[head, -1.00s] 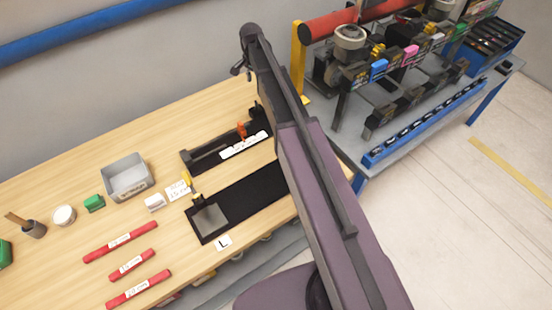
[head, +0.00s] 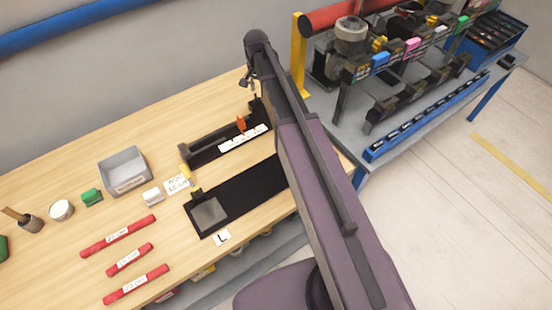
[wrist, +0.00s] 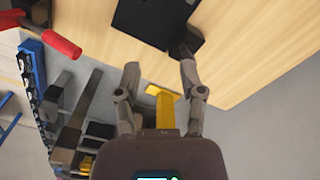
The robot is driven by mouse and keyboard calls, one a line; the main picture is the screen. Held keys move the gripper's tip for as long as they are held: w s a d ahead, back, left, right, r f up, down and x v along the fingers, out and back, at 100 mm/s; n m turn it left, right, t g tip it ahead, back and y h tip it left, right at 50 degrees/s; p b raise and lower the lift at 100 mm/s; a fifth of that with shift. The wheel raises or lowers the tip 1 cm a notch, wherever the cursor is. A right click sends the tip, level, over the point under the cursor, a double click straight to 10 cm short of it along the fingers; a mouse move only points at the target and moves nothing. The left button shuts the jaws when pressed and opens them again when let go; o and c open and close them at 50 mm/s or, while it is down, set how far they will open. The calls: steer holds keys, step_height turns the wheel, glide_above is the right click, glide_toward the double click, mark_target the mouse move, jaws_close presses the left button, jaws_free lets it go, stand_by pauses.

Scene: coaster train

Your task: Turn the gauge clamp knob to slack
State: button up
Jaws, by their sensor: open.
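The gauge is a long black fixture (head: 205,148) on the wooden bench, with a white scale strip and an orange piece (head: 241,124) standing on it. I cannot tell a clamp knob clearly; the gauge's right end is partly behind my arm. My gripper (wrist: 160,82) is open and empty in the wrist view. Its right finger is close to a dark block (wrist: 185,40) at the bench edge; whether they touch I cannot tell. In the head view my gripper is small, just above the gauge's far right end.
A black plate (head: 250,192) lies in front of the gauge. A grey bin (head: 124,172) and red rods (head: 117,236) are to the left. A yellow post (head: 299,55) and a second bench (head: 380,150) with machinery stand at the right.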

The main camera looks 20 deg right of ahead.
steer(key=s+f+n+b, duration=0.2)
steer(key=s+f+b, duration=0.1)
steer(key=s, duration=0.4)
steer(key=s+f+n+b, duration=0.3)
steer(key=s+f+b, duration=0.1)
steer(key=s, duration=0.3)
steer(key=s+f+n+b, duration=0.2)
steer(key=s+f+b, duration=0.2)
steer(key=s, duration=0.4)
steer(key=shift+f+n, duration=0.4)
steer(key=shift+f, duration=0.1)
steer(key=o, duration=0.5)
steer(key=shift+o, duration=0.5)
steer(key=shift+w+r, duration=0.2)
steer(key=shift+w, duration=0.05)
steer(key=w+r+m+p, duration=0.4)
steer(key=w+m, duration=0.1)
steer(key=w, duration=0.2)
steer(key=w+r+m+p, duration=0.4)
steer(key=w, duration=0.4)
step_height(320, 180, up, 7)
steer(key=m+p, duration=0.7)
steer(key=m, duration=0.3)
glide_above(256, 96)
steer(key=shift+r, duration=0.2)
steer(key=shift+f, duration=0.25)
step_height(256, 96, down, 13)
steer(key=b, duration=1.3)
steer(key=shift+f, duration=0.15)
